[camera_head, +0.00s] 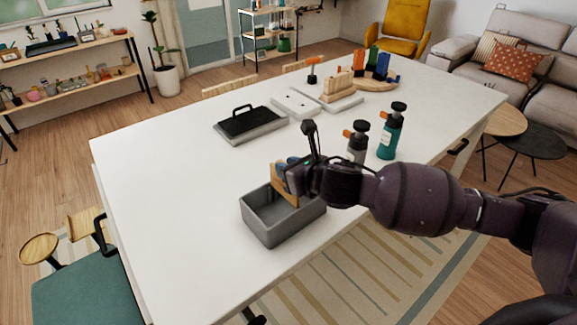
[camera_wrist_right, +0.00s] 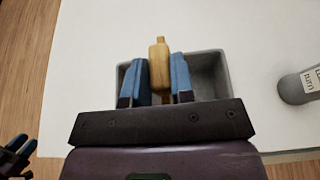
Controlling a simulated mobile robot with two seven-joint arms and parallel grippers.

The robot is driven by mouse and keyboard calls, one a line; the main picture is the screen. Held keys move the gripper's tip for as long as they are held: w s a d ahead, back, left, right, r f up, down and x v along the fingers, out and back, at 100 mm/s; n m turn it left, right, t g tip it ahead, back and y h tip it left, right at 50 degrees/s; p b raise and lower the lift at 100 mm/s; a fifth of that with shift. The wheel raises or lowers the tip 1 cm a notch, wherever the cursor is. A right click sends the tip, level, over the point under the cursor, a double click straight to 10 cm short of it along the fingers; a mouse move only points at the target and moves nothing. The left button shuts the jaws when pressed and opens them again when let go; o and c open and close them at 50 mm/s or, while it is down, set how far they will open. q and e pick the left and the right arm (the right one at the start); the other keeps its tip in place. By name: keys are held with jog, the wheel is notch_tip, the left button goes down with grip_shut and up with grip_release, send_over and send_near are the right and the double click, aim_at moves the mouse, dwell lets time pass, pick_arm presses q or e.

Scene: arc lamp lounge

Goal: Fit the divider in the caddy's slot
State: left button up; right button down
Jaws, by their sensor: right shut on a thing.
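The grey caddy (camera_head: 275,231) is an open box near the front edge of the white table. The divider (camera_head: 284,188) is a light wooden panel, upright at the caddy, its lower part inside the walls. My right gripper (camera_head: 289,175) is shut on the divider. In the right wrist view the divider (camera_wrist_right: 160,70) stands between the blue fingers, with the caddy (camera_wrist_right: 207,73) around and below. Whether its lower edge sits in the slot is hidden. My left gripper (camera_wrist_right: 14,157) shows small at the lower left there, beyond the table edge; its jaw opening is unclear.
A grey bottle (camera_head: 357,143) and a teal bottle (camera_head: 392,132) stand right of the caddy, near my right arm. A black-topped tray with a handle (camera_head: 250,123) lies behind. White blocks and a wooden rack (camera_head: 338,88) are farther back. The table's left part is clear.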

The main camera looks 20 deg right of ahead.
aim_at(288, 199)
jog(key=shift+p, duration=0.95)
dwell(1.1)
jog(key=shift+f+b, duration=1.75)
jog(key=shift+f, duration=1.85)
jog(key=c, duration=0.9)
grip_release()
jog(key=v, duration=1.1)
